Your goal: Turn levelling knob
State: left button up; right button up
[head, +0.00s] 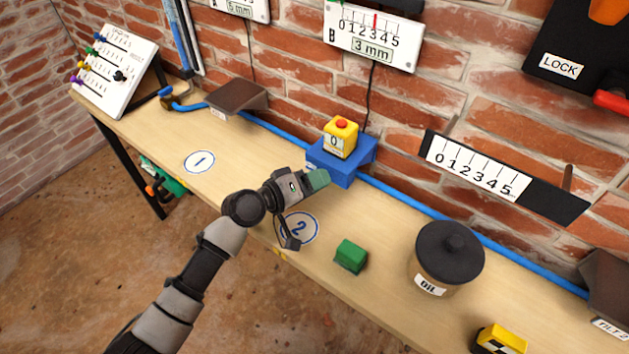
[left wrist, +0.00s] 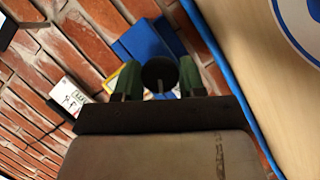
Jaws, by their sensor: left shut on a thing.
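My left gripper (head: 317,181) reaches in with its green fingertips at the front of a blue block (head: 357,158) against the wall. In the left wrist view, the gripper (left wrist: 158,82) has its two green fingers shut on a round black knob (left wrist: 159,70), one on each side. The blue block (left wrist: 146,39) shows behind the knob. The knob is hidden in the head view. A yellow box (head: 341,140) with a red button and a "0" sits on the block. Gauge B (head: 372,36) above reads 3 mm, its red pointer near 3. My right gripper is not in view.
A green block (head: 351,257), a dark-lidded OIL jar (head: 448,258) and a yellow-black block (head: 500,339) stand on the bench to the right. A wall scale (head: 480,167) and a blue pipe (head: 404,199) run along the wall. The bench around circle 1 (head: 199,161) is clear.

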pick_arm(q)
jog(key=o, duration=0.9)
jog(key=b+v, duration=0.2)
jog(key=v, duration=0.9)
jog(key=shift+w, duration=0.1)
